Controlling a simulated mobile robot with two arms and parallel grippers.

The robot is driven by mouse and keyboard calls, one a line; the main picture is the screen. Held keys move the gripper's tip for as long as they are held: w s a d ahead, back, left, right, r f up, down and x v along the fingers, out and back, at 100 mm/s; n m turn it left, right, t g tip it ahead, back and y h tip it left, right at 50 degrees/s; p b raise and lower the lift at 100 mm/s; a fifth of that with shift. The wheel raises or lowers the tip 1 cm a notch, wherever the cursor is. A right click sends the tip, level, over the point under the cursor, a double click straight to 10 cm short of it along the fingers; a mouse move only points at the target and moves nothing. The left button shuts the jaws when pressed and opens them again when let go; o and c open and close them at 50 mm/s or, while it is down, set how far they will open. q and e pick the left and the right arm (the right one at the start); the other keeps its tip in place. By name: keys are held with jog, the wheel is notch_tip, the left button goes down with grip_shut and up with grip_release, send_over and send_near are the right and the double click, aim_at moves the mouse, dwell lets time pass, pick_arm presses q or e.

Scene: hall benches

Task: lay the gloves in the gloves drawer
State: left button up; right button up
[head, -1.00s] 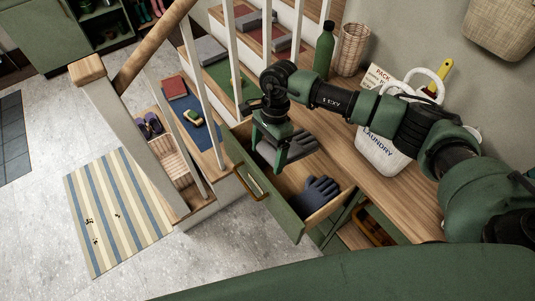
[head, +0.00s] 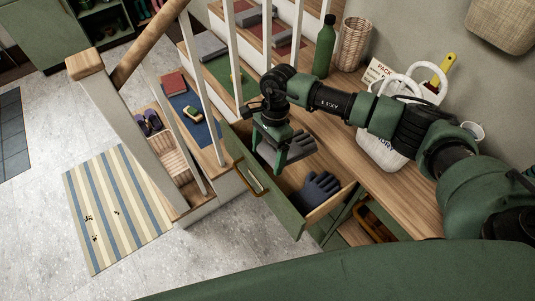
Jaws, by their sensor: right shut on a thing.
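The open drawer (head: 272,207) has a green front and wooden sides, and juts out below the wooden bench top. A dark blue-grey glove (head: 319,188) lies inside it near the right end. A lighter grey glove (head: 298,148) is at my right gripper (head: 281,162), which is shut on it over the far part of the drawer. The fingers hide part of this grey glove, and I cannot tell whether it touches the drawer floor. My left gripper is not in view.
White balusters (head: 207,85) and a newel post stand left of the drawer. A green bottle (head: 324,48), a wicker basket (head: 354,43), a white bag (head: 375,152) and a mug (head: 474,131) stand on the bench. A striped rug (head: 118,208) lies on the floor.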

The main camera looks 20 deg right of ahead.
jog(key=o, duration=1.4)
